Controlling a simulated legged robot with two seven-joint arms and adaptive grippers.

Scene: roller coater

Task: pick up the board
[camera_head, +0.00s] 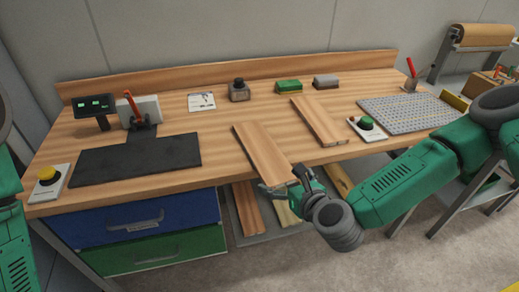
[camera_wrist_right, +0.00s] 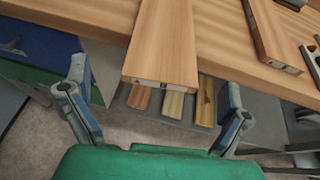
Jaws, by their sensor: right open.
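A wooden board (camera_head: 262,150) lies on the workbench and its near end juts past the front edge. It also shows in the right wrist view (camera_wrist_right: 163,45), end-on between my fingers. My right gripper (camera_head: 290,186) is at that near end, with its fingers open on either side of the board; in the right wrist view (camera_wrist_right: 158,105) both fingers stand clear of it. A second board (camera_head: 318,120) lies further right on the bench and also shows in the right wrist view (camera_wrist_right: 270,38). My left gripper is out of view; only a green part of my left arm shows at the left edge.
The workbench (camera_head: 225,125) holds a black mat (camera_head: 135,160), a yellow button (camera_head: 47,175), a green button (camera_head: 366,123) and a grey perforated plate (camera_head: 408,112). Blue (camera_head: 140,222) and green drawers (camera_head: 155,252) are below left. Several boards (camera_head: 248,208) lie on a lower shelf under the bench.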

